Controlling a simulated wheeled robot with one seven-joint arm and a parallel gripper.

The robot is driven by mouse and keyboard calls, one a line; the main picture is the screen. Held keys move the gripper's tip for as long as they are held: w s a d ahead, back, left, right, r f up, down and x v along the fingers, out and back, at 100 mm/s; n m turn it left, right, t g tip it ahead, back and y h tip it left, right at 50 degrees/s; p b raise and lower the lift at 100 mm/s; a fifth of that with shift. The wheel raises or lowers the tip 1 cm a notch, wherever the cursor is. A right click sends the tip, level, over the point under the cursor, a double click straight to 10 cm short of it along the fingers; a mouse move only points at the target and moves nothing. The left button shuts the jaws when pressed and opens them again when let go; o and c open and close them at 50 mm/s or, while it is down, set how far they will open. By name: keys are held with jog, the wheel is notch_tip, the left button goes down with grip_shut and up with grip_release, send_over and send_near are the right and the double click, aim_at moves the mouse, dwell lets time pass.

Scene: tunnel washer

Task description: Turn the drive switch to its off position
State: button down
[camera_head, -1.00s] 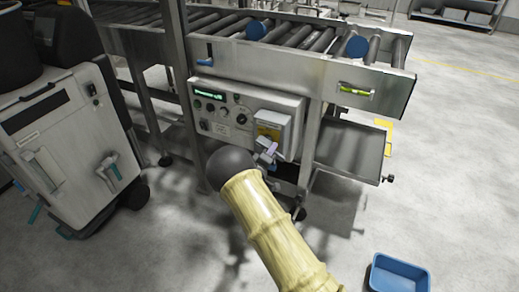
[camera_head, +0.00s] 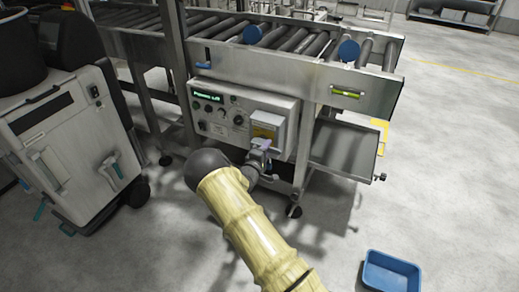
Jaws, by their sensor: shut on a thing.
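The control panel (camera_head: 217,126) is a pale box on the side of the roller conveyor, with a lit green display (camera_head: 208,95) and several dark knobs. A pale box with a yellow label (camera_head: 264,130) sits at the panel's right end. I cannot tell which control is the drive switch. My gripper (camera_head: 262,148) is at the lower right of the panel, in front of the yellow-labelled box's lower part. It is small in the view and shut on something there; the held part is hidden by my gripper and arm.
The roller conveyor (camera_head: 280,73) stands behind the panel on metal legs. A metal tray (camera_head: 340,150) juts out on the right. A wheeled grey machine (camera_head: 65,135) stands on the left. A blue bin (camera_head: 390,272) is on the floor at lower right. The floor between is clear.

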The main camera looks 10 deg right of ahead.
jog(key=shift+f, duration=0.1)
dwell(0.3)
jog(key=c, duration=1.2)
grip_release()
jog(key=shift+c, duration=0.2)
jog(key=shift+a, duration=0.1)
jog(key=p+v, duration=0.2)
jog(key=v, duration=1.5)
jog(key=shift+s, duration=0.2)
jog(key=shift+a, duration=0.1)
